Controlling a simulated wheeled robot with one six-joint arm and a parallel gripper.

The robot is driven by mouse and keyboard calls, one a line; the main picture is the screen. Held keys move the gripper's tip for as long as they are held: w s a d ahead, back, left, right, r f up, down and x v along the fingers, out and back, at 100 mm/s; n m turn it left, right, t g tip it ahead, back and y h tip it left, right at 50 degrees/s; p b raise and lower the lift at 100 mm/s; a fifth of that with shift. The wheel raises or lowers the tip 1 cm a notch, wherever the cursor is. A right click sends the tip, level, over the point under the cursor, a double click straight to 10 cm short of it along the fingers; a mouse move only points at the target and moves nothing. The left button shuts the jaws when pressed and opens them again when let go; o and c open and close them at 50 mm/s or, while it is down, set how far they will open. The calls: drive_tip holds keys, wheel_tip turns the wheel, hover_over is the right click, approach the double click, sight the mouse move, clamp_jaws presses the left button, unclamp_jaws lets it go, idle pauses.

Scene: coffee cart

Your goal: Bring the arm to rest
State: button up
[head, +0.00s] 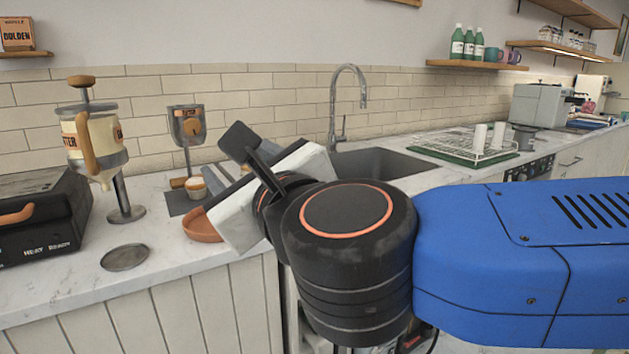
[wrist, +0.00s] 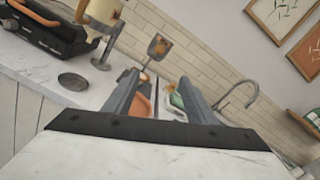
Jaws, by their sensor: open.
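My gripper (wrist: 160,79) is open and empty, with its two grey fingers spread apart in the wrist view. In the head view my blue and black arm reaches in from the right and its white gripper body (head: 236,220) is held tilted in front of the counter. A terracotta dish (head: 203,226) is partly hidden behind the gripper body. In the wrist view the dish (wrist: 142,107) shows between the fingers, farther off; I see no contact with it.
A black griddle (head: 40,218) and a batter dispenser (head: 98,140) on a stand are at the left. A second dispenser (head: 187,128), a small cup (head: 196,187) and a round metal disc (head: 125,257) are on the counter. A sink (head: 375,165) with a tall faucet (head: 338,105) lies behind my arm.

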drive_tip(key=w+d+f+n+g+h, duration=0.1)
drive_tip(key=w+d+f+n+g, duration=0.15)
drive_tip(key=d+f+n, duration=0.75)
drive_tip(key=w+d+f+n+g+h, duration=0.1)
drive_tip(key=w+d+f+n+g, duration=0.15)
drive_tip(key=d+f+n, duration=0.7)
drive_tip(key=s+d+f+n+g+h, duration=0.2)
drive_tip(key=s+d+f, duration=0.3)
drive_tip(key=d, duration=0.5)
drive_tip(key=s+d+f+n+g+h, duration=0.3)
drive_tip(key=s+d+f+h, duration=0.2)
drive_tip(key=d+f, duration=0.5)
drive_tip(key=shift+s+h, duration=0.3)
drive_tip(key=shift+s, duration=0.15)
drive_tip(key=shift+d+r, duration=0.1)
